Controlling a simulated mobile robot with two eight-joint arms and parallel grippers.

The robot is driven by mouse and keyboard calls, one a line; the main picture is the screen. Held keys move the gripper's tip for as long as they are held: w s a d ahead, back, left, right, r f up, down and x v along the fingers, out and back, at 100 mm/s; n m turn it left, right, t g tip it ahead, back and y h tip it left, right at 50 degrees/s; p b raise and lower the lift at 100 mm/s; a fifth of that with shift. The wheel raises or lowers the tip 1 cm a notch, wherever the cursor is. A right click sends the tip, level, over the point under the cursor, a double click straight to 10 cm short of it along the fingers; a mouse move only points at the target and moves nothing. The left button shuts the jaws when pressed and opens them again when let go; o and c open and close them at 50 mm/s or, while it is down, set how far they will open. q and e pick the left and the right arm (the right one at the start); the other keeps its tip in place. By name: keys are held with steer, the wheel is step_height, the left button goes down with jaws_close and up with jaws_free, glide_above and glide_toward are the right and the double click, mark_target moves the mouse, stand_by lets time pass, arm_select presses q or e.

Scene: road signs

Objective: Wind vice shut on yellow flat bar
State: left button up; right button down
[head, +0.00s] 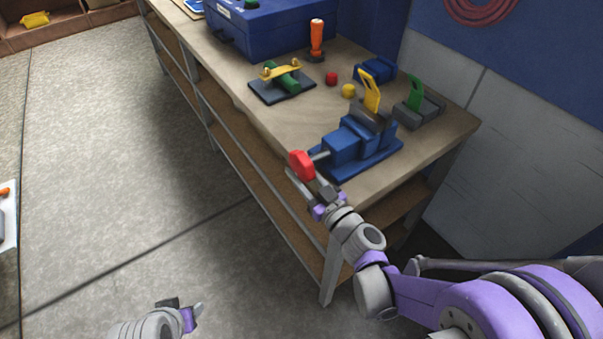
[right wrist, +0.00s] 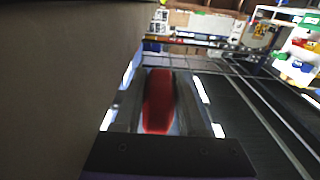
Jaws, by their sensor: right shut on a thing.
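The blue vice (head: 345,147) stands on the workbench near its front edge, with a red handle (head: 301,163) on a grey screw facing the aisle. A yellow flat bar (head: 370,92) stands upright and slightly tilted at the vice's grey jaws; I cannot tell whether a gap is left beside it. My right gripper (head: 311,183) is shut on the red handle, which shows between its fingers in the right wrist view (right wrist: 158,101). My left gripper (head: 185,307) is low over the floor, away from the bench; its finger opening is unclear.
Right of the vice, a grey block (head: 419,110) holds a green plate. Behind are a blue block (head: 374,70), red and yellow knobs, an orange-handled tool (head: 316,40) and a yellow-green piece on a dark plate (head: 282,84). A blue box (head: 270,25) stands farther back. The aisle floor is clear.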

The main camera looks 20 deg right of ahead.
stand_by(0.3)
steer(key=shift+c, duration=2.4)
jaws_free()
steer(key=shift+s, duration=0.1)
steer(key=v, duration=1)
steer(key=shift+s, duration=0.25)
